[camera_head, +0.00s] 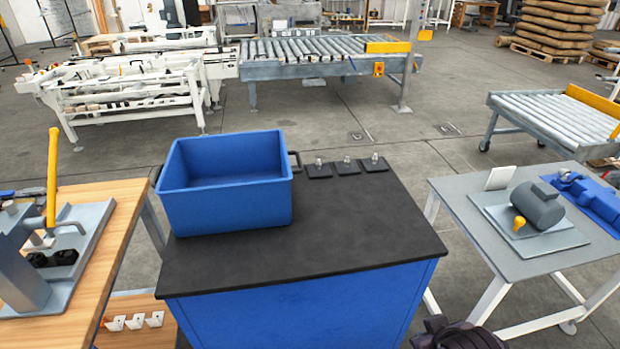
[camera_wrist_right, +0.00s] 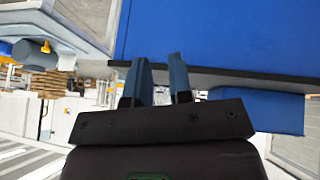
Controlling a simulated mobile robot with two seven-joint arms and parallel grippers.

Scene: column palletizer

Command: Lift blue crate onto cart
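The blue crate (camera_head: 225,203) stands upright on the left part of a black top (camera_head: 340,235), which covers a blue cabinet (camera_head: 300,310). The crate is open at the top, and the inside I can see is empty. A dark handle (camera_head: 294,161) shows at its right side. I cannot tell whether this cabinet is the cart. In the right wrist view, which is upside down, my right gripper (camera_wrist_right: 161,62) is open and empty, with a narrow gap between its fingers. The cabinet side (camera_wrist_right: 215,35) and the crate (camera_wrist_right: 268,110) lie beyond the fingers. My left gripper is out of view.
Several small black plates (camera_head: 347,167) with metal knobs sit at the back of the top. A wooden bench (camera_head: 115,215) stands close on the left, a grey table (camera_head: 455,190) on the right. A roller conveyor (camera_head: 310,65) is behind.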

